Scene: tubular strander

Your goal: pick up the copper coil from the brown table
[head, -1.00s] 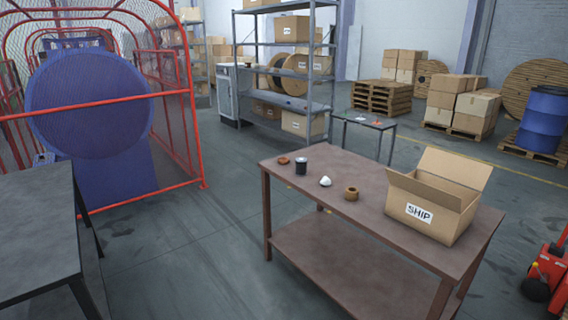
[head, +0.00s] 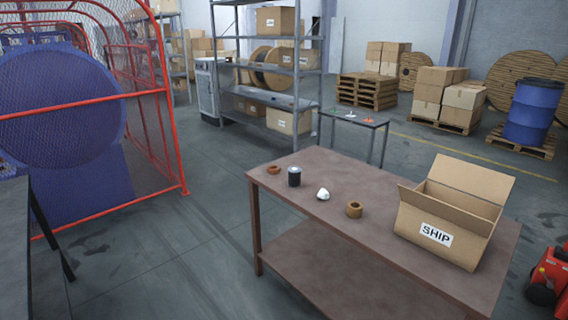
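The brown table (head: 310,228) stands in front of me, right of the middle. Several small things lie in a row along its left part. A flat reddish ring (head: 273,169) lies at the far left corner. A copper-brown ring-shaped piece with a hole in its top (head: 354,209) sits nearest the box. Both are coil-like in colour; I cannot tell for certain which is the copper coil. Between them are a dark cylinder with a pale band (head: 294,177) and a small white piece (head: 323,194). Neither gripper is in view.
An open carton marked SHIP (head: 436,235) covers the table's right part. A dark table (head: 14,240) is at the left edge, by a red-framed cage (head: 160,120). A red machine (head: 550,275) is at right. The floor between the tables is clear.

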